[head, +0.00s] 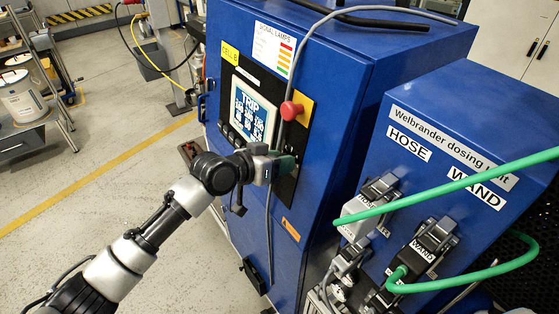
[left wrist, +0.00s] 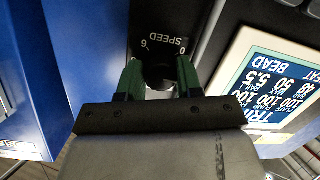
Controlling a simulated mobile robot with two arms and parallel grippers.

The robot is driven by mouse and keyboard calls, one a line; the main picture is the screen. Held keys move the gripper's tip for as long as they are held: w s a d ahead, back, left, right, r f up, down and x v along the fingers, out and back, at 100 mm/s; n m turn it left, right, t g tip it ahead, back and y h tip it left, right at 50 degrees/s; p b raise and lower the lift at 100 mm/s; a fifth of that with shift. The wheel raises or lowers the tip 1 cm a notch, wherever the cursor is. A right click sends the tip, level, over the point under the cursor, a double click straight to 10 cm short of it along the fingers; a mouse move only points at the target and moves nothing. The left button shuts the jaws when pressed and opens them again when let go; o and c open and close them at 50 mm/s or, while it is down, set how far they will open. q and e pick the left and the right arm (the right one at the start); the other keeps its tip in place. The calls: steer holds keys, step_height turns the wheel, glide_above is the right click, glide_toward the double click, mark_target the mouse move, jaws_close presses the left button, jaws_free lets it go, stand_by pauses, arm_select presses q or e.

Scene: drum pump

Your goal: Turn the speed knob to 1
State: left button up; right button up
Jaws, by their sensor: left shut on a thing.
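In the head view my left gripper (head: 282,164) reaches the blue cabinet's front panel, below the red mushroom button and right of the screen. It hides the speed knob there. In the left wrist view the dark knob (left wrist: 160,74) sits between the two green-padded fingers of my left gripper (left wrist: 159,72), which are shut on it. The SPEED label (left wrist: 165,41) appears upside down beyond the knob, with a 0 at its right and another digit at its left. The knob's pointer cannot be made out. My right gripper is not in view.
The blue cabinet (head: 335,95) carries a lit screen (head: 252,112) showing TRIP and a red mushroom button (head: 291,110). A grey cable (head: 269,235) hangs down its front. The dosing unit (head: 452,110) with green hoses stands right. Open floor (head: 75,225) lies left.

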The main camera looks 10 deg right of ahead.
arm_select(q)
steer(key=shift+f, duration=0.15)
steer(key=o, duration=0.9)
steer(key=b+v, duration=0.4)
steer(key=v, duration=0.7)
steer(key=shift+d, duration=0.1)
steer(key=shift+w, duration=0.15)
